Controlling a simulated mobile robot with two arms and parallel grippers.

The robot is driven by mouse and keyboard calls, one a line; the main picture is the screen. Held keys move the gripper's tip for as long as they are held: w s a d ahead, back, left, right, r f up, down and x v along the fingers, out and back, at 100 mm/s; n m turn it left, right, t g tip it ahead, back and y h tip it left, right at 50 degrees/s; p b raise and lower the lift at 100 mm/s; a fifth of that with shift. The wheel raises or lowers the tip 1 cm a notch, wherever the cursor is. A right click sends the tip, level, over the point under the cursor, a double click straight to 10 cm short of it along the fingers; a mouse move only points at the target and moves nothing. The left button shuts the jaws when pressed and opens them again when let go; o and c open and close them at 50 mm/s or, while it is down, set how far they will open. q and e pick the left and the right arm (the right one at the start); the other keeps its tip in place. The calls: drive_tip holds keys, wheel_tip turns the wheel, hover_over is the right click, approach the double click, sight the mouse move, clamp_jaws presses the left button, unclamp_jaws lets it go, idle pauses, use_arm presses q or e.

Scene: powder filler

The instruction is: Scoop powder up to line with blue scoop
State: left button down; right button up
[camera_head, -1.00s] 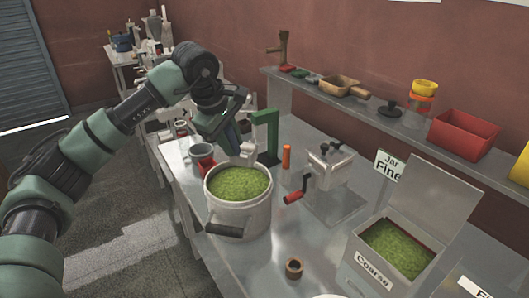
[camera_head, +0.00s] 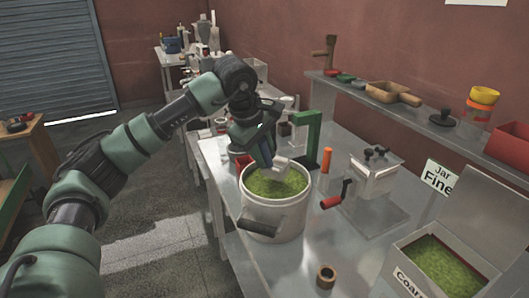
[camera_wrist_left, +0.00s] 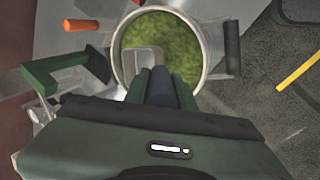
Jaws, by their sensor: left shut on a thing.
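My left gripper (camera_head: 267,155) is over the pot's back left part and is shut on the scoop. The scoop's pale grey bowl (camera_head: 281,164) tilts down at the powder; whether its edge is in the powder I cannot tell. In the left wrist view the scoop's blue handle (camera_wrist_left: 162,88) sits between my green fingers, and its bowl (camera_wrist_left: 145,60) is over the powder (camera_wrist_left: 165,35). A line on the scoop cannot be made out. My right gripper is not in view.
A green stand (camera_head: 310,140) and an orange cylinder (camera_head: 326,160) stand close behind the pot. A crank machine (camera_head: 374,172) is to the right. A "Coarse" box (camera_head: 440,262) of green powder and a brown ring (camera_head: 326,277) are at the front right.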

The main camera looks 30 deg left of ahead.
sight(264, 143)
use_arm(q)
drive_tip(key=shift+f+b, duration=1.65)
drive_tip(key=shift+f, duration=1.1)
wheel_tip(264, 143, up, 9)
drive_tip(key=p, duration=0.7)
drive_tip(key=shift+r, duration=0.1)
